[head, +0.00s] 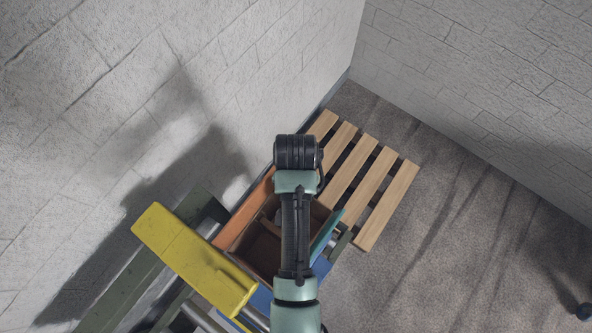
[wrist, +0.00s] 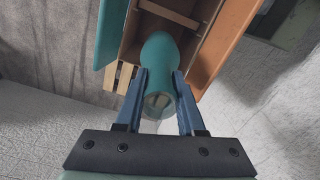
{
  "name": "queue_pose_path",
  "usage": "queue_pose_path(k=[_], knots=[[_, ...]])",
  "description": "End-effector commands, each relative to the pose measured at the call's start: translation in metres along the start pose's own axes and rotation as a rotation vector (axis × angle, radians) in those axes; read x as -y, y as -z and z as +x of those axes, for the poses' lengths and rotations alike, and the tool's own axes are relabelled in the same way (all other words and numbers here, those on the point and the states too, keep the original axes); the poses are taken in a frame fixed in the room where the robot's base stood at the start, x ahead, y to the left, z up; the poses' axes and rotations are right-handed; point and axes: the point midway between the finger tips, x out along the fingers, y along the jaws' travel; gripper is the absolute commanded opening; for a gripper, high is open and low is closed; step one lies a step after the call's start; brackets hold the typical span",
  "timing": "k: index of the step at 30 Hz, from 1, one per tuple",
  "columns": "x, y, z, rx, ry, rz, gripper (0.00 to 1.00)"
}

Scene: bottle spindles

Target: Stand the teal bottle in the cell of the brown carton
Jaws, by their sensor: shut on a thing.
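In the wrist view my gripper (wrist: 160,74) has its two blue fingers shut on the teal bottle (wrist: 160,52), one on each side. The bottle's wider teal end points away from the wrist, towards the brown carton (wrist: 213,32); a pale, clear-looking end lies between the fingers. The carton is open, with a divider (wrist: 170,14) across it. I cannot tell whether the bottle's far end is above the carton or inside it. In the head view the carton (head: 262,248) is partly covered by my arm; the gripper and bottle are hidden there.
An orange flap (head: 243,212) and a teal flap (head: 325,231) stick out from the carton's sides. A yellow beam (head: 190,258) lies at its lower left. A slatted wooden pallet (head: 385,205) is behind, near the walls.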

Motion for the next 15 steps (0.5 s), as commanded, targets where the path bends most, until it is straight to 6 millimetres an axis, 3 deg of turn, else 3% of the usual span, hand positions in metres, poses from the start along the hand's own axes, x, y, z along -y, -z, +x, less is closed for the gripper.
queue_pose_path(k=[15], knots=[[0.000,0.000,0.027,-0.001,0.001,-0.001,0.00]])
